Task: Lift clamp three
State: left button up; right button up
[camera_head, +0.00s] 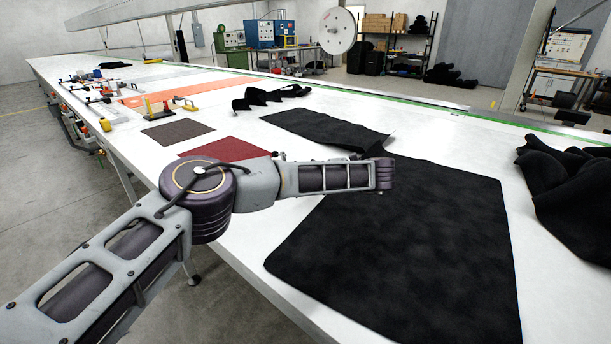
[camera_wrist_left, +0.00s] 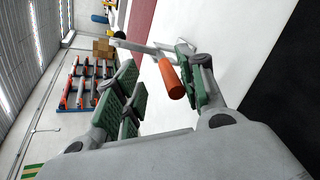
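In the left wrist view, a clamp with an orange handle (camera_wrist_left: 171,78) and a grey metal arm lies ahead of the palm, over the white table. My left gripper (camera_wrist_left: 158,66) is open, its green-padded fingers apart on either side of the handle. The handle is closer to the right-hand finger, and I cannot tell whether it touches it. In the head view my left arm reaches in across the table, and its gripper is not clearly seen. A clamp with a yellow post and orange handle (camera_head: 184,102) stands farther back at left. My right gripper is not in view.
The white table (camera_head: 235,268) carries a large black sheet (camera_head: 430,240), a red sheet (camera_head: 225,149), a dark brown sheet (camera_head: 177,131) and a crumpled black cloth (camera_head: 565,190). More clamps (camera_head: 95,92) stand at the far left. A green strip runs along the far edge.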

pick_arm(q)
jog(key=v, duration=0.8)
jog(key=shift+s+d+r, duration=0.15)
jog(key=shift+s, duration=0.05)
jog(key=shift+r+p, duration=0.7)
jog(key=shift+p, duration=0.1)
notch_tip(320, 180, up, 21)
jog(key=p, duration=2)
jog(key=shift+f, duration=0.25)
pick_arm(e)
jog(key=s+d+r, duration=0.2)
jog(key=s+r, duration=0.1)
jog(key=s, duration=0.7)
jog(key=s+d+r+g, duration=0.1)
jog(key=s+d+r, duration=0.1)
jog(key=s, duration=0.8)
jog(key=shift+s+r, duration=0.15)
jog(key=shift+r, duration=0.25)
pick_arm(q)
jog(key=shift+r+p, duration=0.1)
jog(key=shift+p, duration=0.2)
